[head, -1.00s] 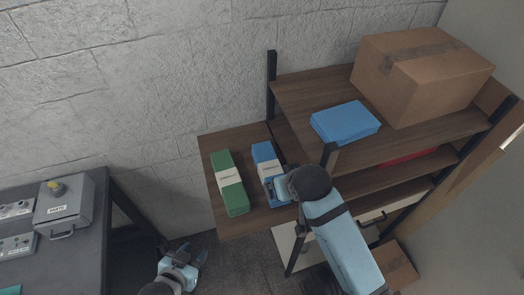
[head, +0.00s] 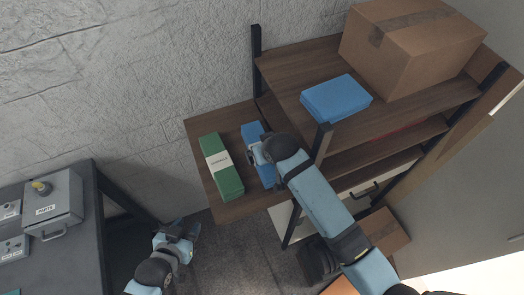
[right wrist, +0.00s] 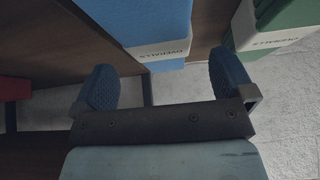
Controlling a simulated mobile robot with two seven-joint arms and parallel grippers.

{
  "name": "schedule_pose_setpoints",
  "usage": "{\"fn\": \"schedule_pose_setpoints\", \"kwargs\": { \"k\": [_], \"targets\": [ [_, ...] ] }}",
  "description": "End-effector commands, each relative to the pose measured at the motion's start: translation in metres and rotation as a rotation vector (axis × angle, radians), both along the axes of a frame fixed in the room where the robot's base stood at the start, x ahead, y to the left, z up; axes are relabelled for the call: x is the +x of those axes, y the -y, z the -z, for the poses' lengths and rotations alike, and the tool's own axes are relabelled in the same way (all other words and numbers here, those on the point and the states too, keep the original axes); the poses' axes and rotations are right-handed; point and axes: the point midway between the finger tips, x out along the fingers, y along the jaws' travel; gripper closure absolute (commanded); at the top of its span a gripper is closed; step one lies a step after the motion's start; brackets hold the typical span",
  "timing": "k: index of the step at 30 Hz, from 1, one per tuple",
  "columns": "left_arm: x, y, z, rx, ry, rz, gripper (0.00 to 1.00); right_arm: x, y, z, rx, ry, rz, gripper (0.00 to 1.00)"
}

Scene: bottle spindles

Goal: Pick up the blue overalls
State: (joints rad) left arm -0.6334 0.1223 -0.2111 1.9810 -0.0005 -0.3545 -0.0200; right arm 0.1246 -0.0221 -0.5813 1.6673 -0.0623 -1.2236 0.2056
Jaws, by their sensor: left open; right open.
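The blue overalls (head: 267,176) are a folded blue bundle on the low wooden side shelf, beside the green bundle. My right gripper (head: 257,154) is over the middle of the blue overalls and partly hides them. In the right wrist view the blue overalls (right wrist: 135,18) show with a white label reading "OVERALLS". The fingers of my right gripper (right wrist: 163,72) are apart with nothing held between them; I cannot tell whether they touch the bundle. My left gripper (head: 182,230) is open and empty, low beside the grey table.
A green bundle (head: 226,180) lies close to the left of the blue one. Another blue stack (head: 336,98) and a cardboard box (head: 412,48) sit on the upper shelf. A dark shelf post (head: 322,142) stands near my right forearm. A grey table (head: 60,262) is at left.

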Motion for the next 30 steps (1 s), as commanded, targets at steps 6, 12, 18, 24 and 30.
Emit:
{"fn": "schedule_pose_setpoints", "kwargs": {
  "k": [6, 12, 18, 24, 30],
  "targets": [
    [0.004, -0.002, -0.012, -0.001, 0.005, -0.006, 0.57, 0.016, -0.006, 0.021, -0.002, -0.001, 0.0, 0.0],
    [0.009, -0.002, -0.009, -0.013, -0.001, -0.026, 0.57, 0.026, -0.01, 0.04, 0.001, -0.001, 0.0, 0.0],
    [0.008, -0.001, -0.005, -0.017, -0.009, -0.031, 0.57, 0.027, -0.01, 0.042, 0.001, -0.001, 0.0, 0.0],
    [0.005, -0.002, -0.004, -0.016, -0.012, -0.029, 0.57, 0.027, -0.01, 0.042, 0.0, 0.0, 0.0, 0.37],
    [0.004, -0.002, -0.007, -0.016, -0.009, -0.027, 0.57, 0.027, -0.01, 0.041, 0.0, 0.001, 0.0, 0.55]
  ]
}}
